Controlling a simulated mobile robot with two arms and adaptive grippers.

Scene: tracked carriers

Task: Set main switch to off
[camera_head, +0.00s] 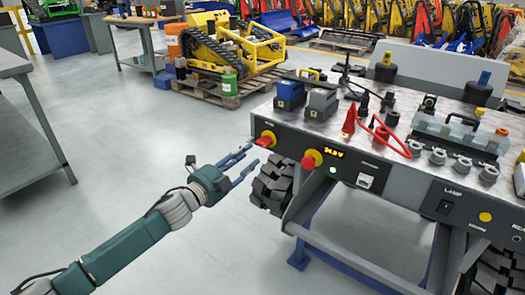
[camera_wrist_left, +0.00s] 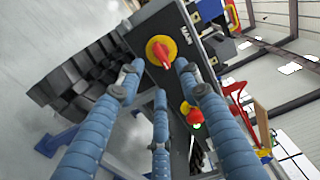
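The main switch (camera_head: 265,139) is a red rotary knob on a yellow disc at the left end of the dark front panel (camera_head: 400,180). In the left wrist view the red knob (camera_wrist_left: 161,51) lies ahead, between the fingertips, with a label beside it that looks like MAIN. My left gripper (camera_head: 243,166) is open and empty, its blue fingers spread in front of the panel's left end. The fingers look apart from the knob. My right gripper is not in view.
Batteries (camera_head: 290,93), a red cable (camera_head: 390,140) and connectors stand on the bench top. A black rubber track (camera_head: 272,186) is below the panel's left end. A grey table (camera_head: 25,150) stands at the left. The floor between is clear.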

